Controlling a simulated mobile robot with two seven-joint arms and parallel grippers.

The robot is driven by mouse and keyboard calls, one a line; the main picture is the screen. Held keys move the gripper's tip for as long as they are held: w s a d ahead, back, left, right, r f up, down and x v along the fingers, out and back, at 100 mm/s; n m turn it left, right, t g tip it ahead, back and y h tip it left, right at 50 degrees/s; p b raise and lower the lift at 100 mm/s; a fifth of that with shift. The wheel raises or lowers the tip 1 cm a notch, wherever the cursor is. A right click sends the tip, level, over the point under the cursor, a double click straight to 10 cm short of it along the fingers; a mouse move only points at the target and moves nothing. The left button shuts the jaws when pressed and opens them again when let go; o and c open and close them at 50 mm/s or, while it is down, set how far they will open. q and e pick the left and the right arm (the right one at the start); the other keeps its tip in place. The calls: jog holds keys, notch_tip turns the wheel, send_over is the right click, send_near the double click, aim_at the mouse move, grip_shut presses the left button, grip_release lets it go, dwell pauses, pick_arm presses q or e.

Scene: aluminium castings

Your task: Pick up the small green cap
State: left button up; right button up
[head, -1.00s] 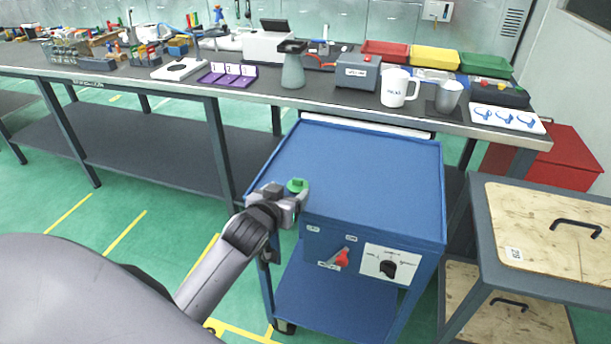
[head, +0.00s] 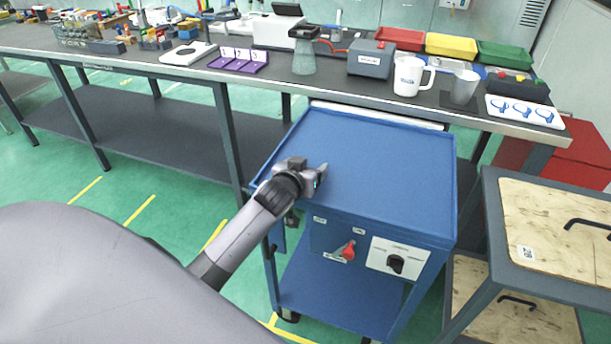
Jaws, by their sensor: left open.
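The blue cart top (head: 380,160) stands in front of the workbench. My left gripper (head: 316,172) is low over the near left corner of this top, its jaws pointing right, and it is open. The small green cap is almost wholly hidden by the gripper; only a small teal-green sliver shows by the fingers, and I cannot tell surely that it is the cap. Whether the fingers touch it cannot be seen. My right gripper is out of view.
The rest of the cart top is clear, with a raised rim. A red switch (head: 347,251) and a black knob (head: 396,264) are on the cart's front. A wooden-topped cart (head: 545,225) stands at right. The workbench (head: 130,72) behind holds a white mug (head: 408,76) and bins.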

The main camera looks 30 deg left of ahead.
pick_arm(q)
jog(key=shift+w+f, duration=0.1)
jog(key=shift+w, duration=0.2)
jog(key=c, duration=1.3)
jog(key=shift+s, duration=0.1)
jog(key=shift+f, duration=0.1)
